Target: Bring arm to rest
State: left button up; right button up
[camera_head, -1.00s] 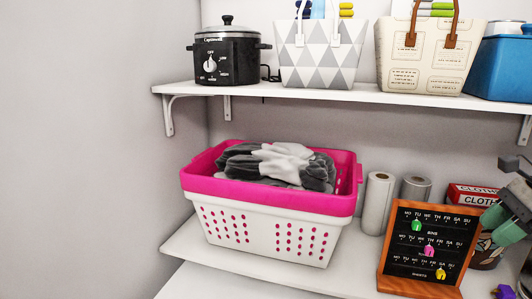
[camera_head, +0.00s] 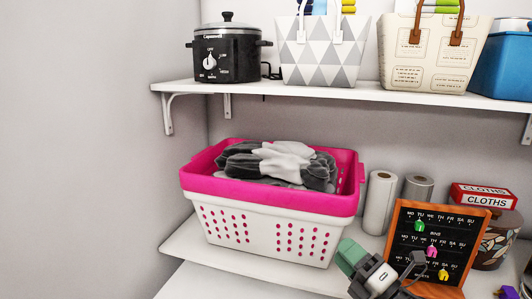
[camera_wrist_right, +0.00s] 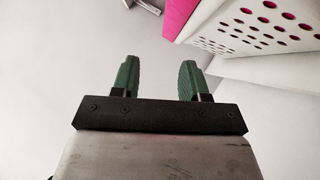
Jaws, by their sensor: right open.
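My right gripper (camera_head: 370,272) is low in the camera_head view, in front of the shelf between the basket and the peg board. Its green fingers are spread apart and nothing shows between them in the right wrist view (camera_wrist_right: 157,78). That view shows a pale blank surface beyond the fingers, with the basket (camera_wrist_right: 265,28) at the upper right. My left gripper is not in view.
A pink and white basket (camera_head: 265,205) with grey and white cloth stands on the lower shelf. Paper rolls (camera_head: 378,203), a wooden-framed day board (camera_head: 435,240) and a red cloths box (camera_head: 483,196) are to its right. The upper shelf (camera_head: 330,92) holds a cooker and bags.

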jog(key=s+d+f+m+g+h, duration=0.2)
jog(key=s+f+m+h, duration=0.3)
jog(key=f+m+h, duration=0.4)
jog(key=s+d+f+m+g+h, duration=0.1)
jog(key=s+d+f+m+h, duration=0.35)
jog(key=m, duration=0.65)
jog(key=s+a+f+m+g, duration=0.1)
jog(key=s+f+m+g, duration=0.35)
jog(key=s, duration=0.55)
jog(key=s+a+f+m+g, duration=0.1)
jog(key=s+f+m+g, duration=0.2)
jog(key=s+f+g, duration=0.5)
jog(key=s+f, duration=0.3)
jog(key=f, duration=2.1)
jog(key=s+d+f, duration=0.2)
jog(key=s+f, duration=1.4)
jog(key=shift+s+d, duration=0.2)
jog(key=shift+d, duration=0.15)
